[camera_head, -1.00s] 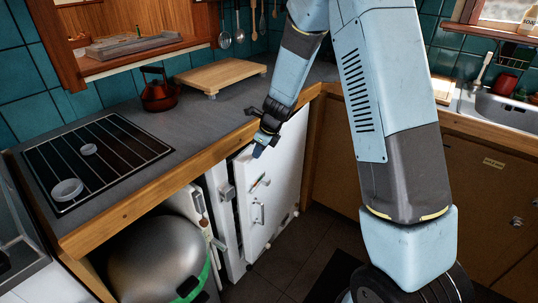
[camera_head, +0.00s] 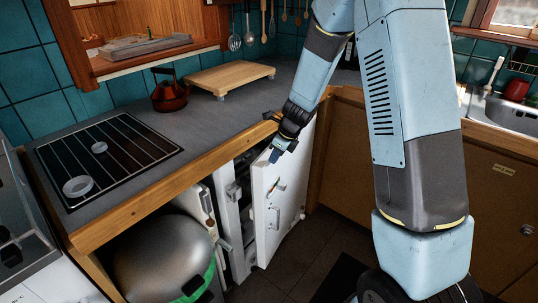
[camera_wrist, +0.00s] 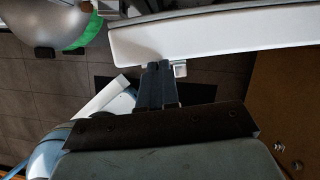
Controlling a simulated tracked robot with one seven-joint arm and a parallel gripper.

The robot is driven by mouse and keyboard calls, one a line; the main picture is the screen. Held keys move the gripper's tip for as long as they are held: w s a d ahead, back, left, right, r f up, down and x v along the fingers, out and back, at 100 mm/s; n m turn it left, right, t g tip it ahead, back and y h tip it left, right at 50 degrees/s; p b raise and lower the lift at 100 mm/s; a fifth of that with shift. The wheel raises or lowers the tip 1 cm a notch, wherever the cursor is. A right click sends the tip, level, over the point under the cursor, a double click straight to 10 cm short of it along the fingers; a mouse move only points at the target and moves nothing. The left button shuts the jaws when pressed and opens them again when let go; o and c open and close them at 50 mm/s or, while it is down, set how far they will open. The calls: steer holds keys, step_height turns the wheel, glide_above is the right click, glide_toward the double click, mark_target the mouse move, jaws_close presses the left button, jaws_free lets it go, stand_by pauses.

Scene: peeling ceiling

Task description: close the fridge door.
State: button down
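The fridge door (camera_head: 280,205) is a white panel under the counter, standing ajar. A dark gap separates its left edge from the white fridge body (camera_head: 232,232). A handle and a small coloured mark show on its face. My gripper (camera_head: 275,155) points down at the top edge of the door, just below the counter's wooden edge. In the wrist view the dark fingers (camera_wrist: 160,68) lie close together, with their tips at the white door's edge (camera_wrist: 215,42). Nothing shows between them. I cannot tell whether they touch the door.
The wood-edged counter (camera_head: 205,165) overhangs the fridge and bears a black stove (camera_head: 105,155), a red kettle (camera_head: 168,92) and a wooden board (camera_head: 232,77). A rounded metal tank (camera_head: 165,260) with a green band stands left of the fridge. The floor (camera_head: 300,262) before the door is clear.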

steer(key=v, duration=0.9)
steer(key=shift+a+r, duration=0.2)
steer(key=shift+r, duration=0.15)
steer(key=shift+s, duration=0.1)
